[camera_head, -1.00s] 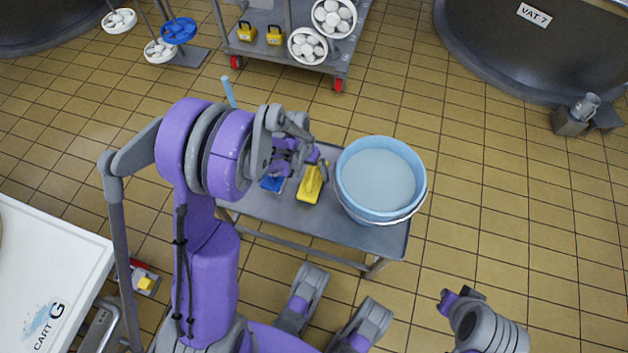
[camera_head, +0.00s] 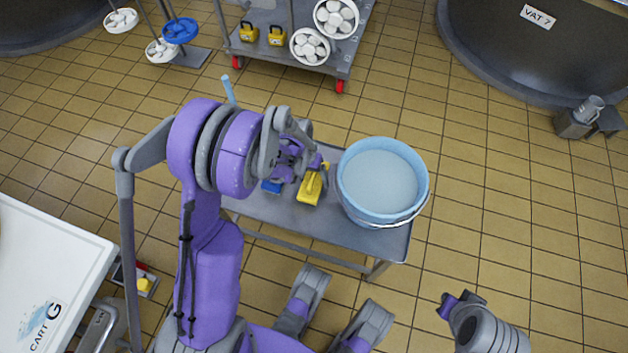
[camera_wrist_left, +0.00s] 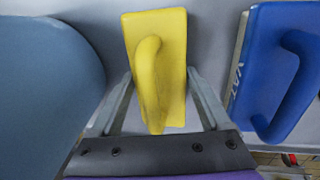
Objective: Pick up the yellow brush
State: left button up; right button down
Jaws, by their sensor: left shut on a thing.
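The yellow brush (camera_head: 309,191) lies flat on a grey metal table (camera_head: 335,243), left of a blue bucket. In the left wrist view the yellow brush (camera_wrist_left: 172,90), with its loop handle, sits between the two fingers of my left gripper (camera_wrist_left: 159,85). My left gripper (camera_head: 318,170) is shut on the brush at its sides, and my arm hides part of it in the head view. A blue brush (camera_wrist_left: 280,75) lies close to its right in the wrist view. My right gripper (camera_head: 460,300) is at the lower right, away from the table; its fingers are unclear.
The blue bucket (camera_head: 420,195), filled with pale liquid, stands close beside the brush. A white cart (camera_head: 60,250) is at left. Open tiled floor lies right of the table.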

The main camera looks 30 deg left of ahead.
pick_arm(q)
notch_tip(320, 180, up, 10)
jog(key=p, duration=0.3)
